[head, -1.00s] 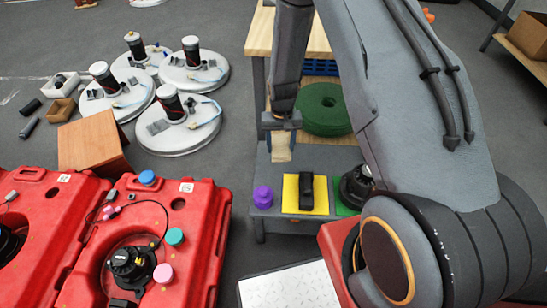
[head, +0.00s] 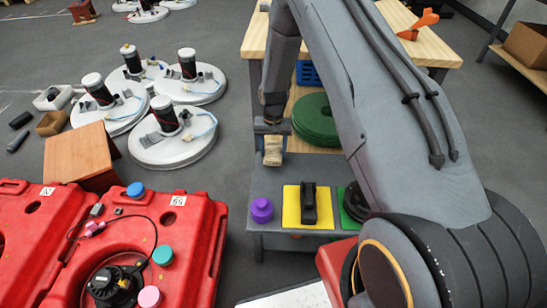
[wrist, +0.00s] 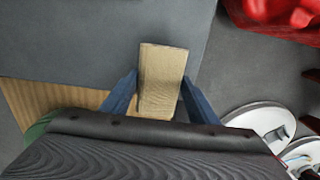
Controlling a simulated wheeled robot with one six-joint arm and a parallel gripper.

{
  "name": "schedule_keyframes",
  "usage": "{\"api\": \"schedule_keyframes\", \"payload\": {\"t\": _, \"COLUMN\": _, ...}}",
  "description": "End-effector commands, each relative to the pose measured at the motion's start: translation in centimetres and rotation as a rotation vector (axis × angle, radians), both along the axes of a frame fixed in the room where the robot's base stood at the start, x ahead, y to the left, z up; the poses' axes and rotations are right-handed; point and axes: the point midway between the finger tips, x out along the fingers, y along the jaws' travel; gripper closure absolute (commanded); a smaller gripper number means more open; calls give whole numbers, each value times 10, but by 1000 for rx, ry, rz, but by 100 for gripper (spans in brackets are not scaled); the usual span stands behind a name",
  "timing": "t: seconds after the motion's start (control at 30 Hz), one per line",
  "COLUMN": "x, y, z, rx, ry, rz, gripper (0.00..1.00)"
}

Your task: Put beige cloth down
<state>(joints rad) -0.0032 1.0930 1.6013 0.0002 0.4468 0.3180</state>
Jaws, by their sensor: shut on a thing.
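The beige cloth (wrist: 162,75) is a folded, block-like piece between the two blue fingers of my gripper (wrist: 158,95) in the wrist view. My gripper is shut on it. In the head view the cloth (head: 273,152) hangs below my gripper (head: 273,132), above the left part of the grey low bench (head: 262,188). In the wrist view the grey bench surface (wrist: 90,45) lies beneath the cloth. The gap between cloth and bench cannot be judged exactly.
The bench front holds a purple knob (head: 261,210), a yellow pad (head: 291,207) with a black block, and a dark round part. Green discs (head: 316,118) sit behind on a wooden shelf. Red tanks (head: 165,225) and a brown box (head: 80,155) stand at left.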

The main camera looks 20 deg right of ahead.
Motion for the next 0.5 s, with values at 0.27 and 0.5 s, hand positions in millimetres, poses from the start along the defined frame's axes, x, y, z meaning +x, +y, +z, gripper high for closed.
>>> {"api": "schedule_keyframes", "payload": {"t": 0.27, "x": 0, "y": 0, "z": -34, "rx": 0, "ry": 1, "rz": 1, "gripper": 70}}
{"api": "schedule_keyframes", "payload": {"t": 0.5, "x": 0, "y": 0, "z": -35, "rx": 0, "ry": 0, "rz": 1, "gripper": 70}}
